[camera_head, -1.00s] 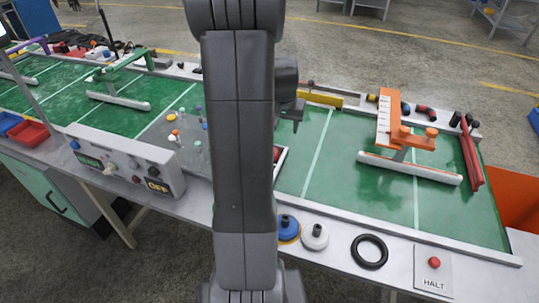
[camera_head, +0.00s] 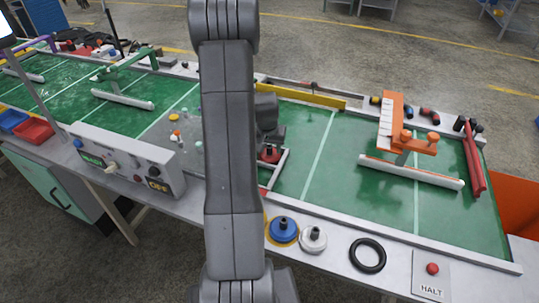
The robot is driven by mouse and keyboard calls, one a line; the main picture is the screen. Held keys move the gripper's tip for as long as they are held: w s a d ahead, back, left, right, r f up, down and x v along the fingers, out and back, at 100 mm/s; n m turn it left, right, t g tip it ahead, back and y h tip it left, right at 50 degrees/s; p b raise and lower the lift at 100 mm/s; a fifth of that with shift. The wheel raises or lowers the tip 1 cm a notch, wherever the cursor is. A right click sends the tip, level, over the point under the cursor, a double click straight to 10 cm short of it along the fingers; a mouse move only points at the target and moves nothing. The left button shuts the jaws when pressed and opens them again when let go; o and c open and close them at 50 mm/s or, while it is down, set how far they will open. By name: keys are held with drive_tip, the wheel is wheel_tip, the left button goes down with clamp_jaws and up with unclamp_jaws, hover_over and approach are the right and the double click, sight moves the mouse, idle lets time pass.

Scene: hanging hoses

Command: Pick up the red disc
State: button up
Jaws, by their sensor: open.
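The red disc (camera_head: 269,156) lies on the green table beside a white-edged frame, just right of my arm. Part of it is hidden by my arm and gripper. My gripper (camera_head: 271,143) is directly over the disc, with its fingers pointing down close to the disc's top. It is open. I cannot tell whether the fingers touch the disc or stand around its knob.
A blue disc (camera_head: 284,232) and a white disc (camera_head: 313,239) with dark knobs sit on the front rail, with a black ring (camera_head: 368,255) to their right. An orange stand (camera_head: 393,130) is at the right. Green surface between is clear.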

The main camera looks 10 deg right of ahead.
drive_tip(key=shift+f, duration=0.3)
drive_tip(key=shift+c, duration=0.2)
clamp_jaws()
drive_tip(key=shift+r, duration=0.1)
